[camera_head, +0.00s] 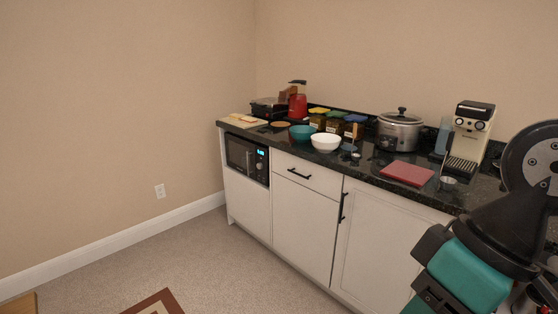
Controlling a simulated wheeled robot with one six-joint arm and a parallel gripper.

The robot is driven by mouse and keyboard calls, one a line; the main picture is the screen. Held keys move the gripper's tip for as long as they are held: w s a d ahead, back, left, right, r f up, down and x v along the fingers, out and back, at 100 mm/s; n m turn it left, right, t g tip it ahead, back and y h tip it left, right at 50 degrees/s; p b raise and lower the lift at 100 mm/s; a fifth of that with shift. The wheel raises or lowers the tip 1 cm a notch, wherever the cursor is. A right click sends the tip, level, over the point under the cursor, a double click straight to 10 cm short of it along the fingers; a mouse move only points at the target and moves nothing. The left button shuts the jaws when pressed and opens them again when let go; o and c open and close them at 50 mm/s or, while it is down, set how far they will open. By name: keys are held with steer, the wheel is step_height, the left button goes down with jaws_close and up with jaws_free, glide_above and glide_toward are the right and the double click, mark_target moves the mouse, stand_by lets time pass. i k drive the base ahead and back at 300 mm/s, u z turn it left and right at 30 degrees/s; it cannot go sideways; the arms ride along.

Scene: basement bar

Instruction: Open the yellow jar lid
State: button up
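The jar with the yellow lid (318,118) stands upright on the dark counter, at the left end of a short row of jars. Its lid looks seated on top; the white and teal bowls stand in front of the row. My arm, with teal and black parts, shows at the lower right, far from the jar. I cannot make out the fingers of my gripper or whether they are open or shut. Nothing of mine touches the jar.
A green-lidded jar (336,122) and a blue-lidded jar (354,128) stand beside it. A teal bowl (301,132), white bowl (325,143), slow cooker (399,132), red board (407,173) and coffee machine (470,135) crowd the counter. Carpet in front is mostly clear.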

mark_target(319, 110)
steer(key=u, duration=0.35)
steer(key=i, duration=2.9)
steer(key=u, duration=0.35)
